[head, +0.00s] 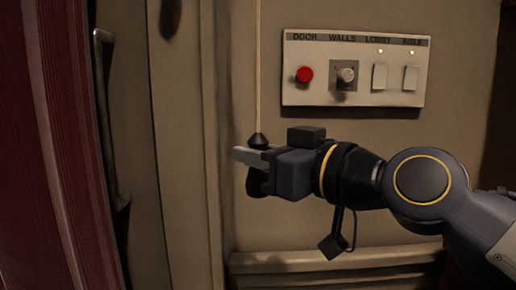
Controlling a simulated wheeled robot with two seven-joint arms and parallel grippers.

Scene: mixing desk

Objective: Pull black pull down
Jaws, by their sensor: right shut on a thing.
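The black pull (258,141) hangs at the lower end of a thin pale cord (258,75) that runs straight up out of view. My right gripper (254,158) comes in from the right and is shut on the black pull. The pull's top shows just above the fingers; its lower part is mostly hidden by them. My left gripper is not in view.
A pale switch panel (355,98) is on the wall above my right arm, with a red button (304,74), a knob (346,75) and two switches. A metal handle (107,120) and a dark red curtain-like surface (50,150) are at the left.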

